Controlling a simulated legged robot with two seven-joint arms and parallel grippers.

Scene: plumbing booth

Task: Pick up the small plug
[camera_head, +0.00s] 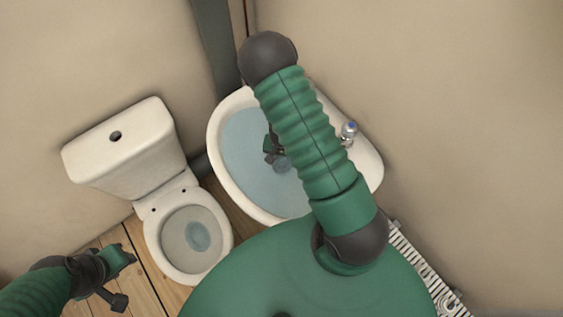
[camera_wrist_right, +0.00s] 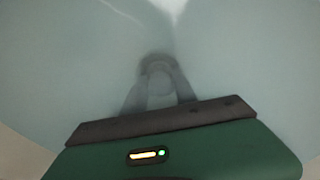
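A white sink basin (camera_head: 216,135) holds bluish water. A small round grey thing (camera_head: 281,165), likely the plug, shows low in the basin, next to my right gripper (camera_head: 270,152). In the right wrist view my right gripper (camera_wrist_right: 159,72) points down into the hazy water, its two fingers apart with a round grey shape (camera_wrist_right: 160,84) between them. Whether the fingers press on it is too blurred to tell. My right arm hides part of the basin in the head view. My left gripper (camera_head: 126,279) is open and empty, low at the left.
A white toilet (camera_head: 125,150) with its bowl open stands left of the sink. A silver tap (camera_head: 348,131) sits on the sink's right rim. A white radiator (camera_head: 420,262) is at the lower right. Beige walls enclose the corner, with a dark pipe behind the sink.

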